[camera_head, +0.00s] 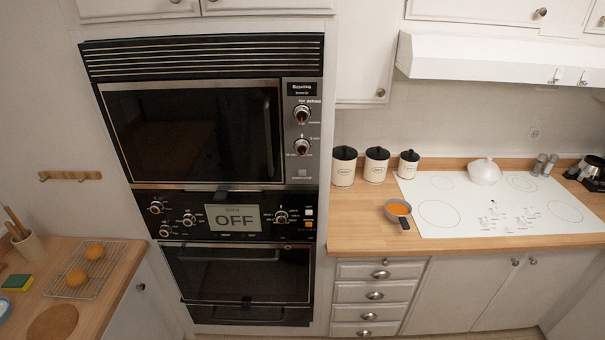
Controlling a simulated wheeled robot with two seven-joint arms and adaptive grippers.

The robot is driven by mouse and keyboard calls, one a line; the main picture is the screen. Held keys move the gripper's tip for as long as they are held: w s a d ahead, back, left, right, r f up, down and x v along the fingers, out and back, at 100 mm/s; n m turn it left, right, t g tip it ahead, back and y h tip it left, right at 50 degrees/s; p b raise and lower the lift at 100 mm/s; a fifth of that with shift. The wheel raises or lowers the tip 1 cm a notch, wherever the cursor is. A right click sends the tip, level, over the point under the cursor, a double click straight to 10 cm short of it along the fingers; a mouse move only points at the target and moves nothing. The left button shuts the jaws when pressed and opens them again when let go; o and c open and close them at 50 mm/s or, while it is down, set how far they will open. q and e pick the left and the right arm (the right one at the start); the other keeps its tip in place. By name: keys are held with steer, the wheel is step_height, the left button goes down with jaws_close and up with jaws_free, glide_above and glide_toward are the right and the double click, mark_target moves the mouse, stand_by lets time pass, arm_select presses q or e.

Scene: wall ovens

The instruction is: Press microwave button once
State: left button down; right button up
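The microwave (190,131) is the upper unit of the black built-in wall stack, with a dark glass door that looks shut. Its control strip on the right has two round knobs, an upper knob (302,115) and a lower knob (302,147). A small pale square button (302,174) sits below the knobs; its label is too small to read. Neither of my grippers is in view, so nothing of mine shows near the button.
The lower oven (240,274) has a display (232,217) reading OFF, with knobs and small lit buttons beside it. The left counter (119,262) holds a wire rack with buns. On the right counter (350,222) are canisters, an orange-filled pan (398,208) and a white cooktop (440,213).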

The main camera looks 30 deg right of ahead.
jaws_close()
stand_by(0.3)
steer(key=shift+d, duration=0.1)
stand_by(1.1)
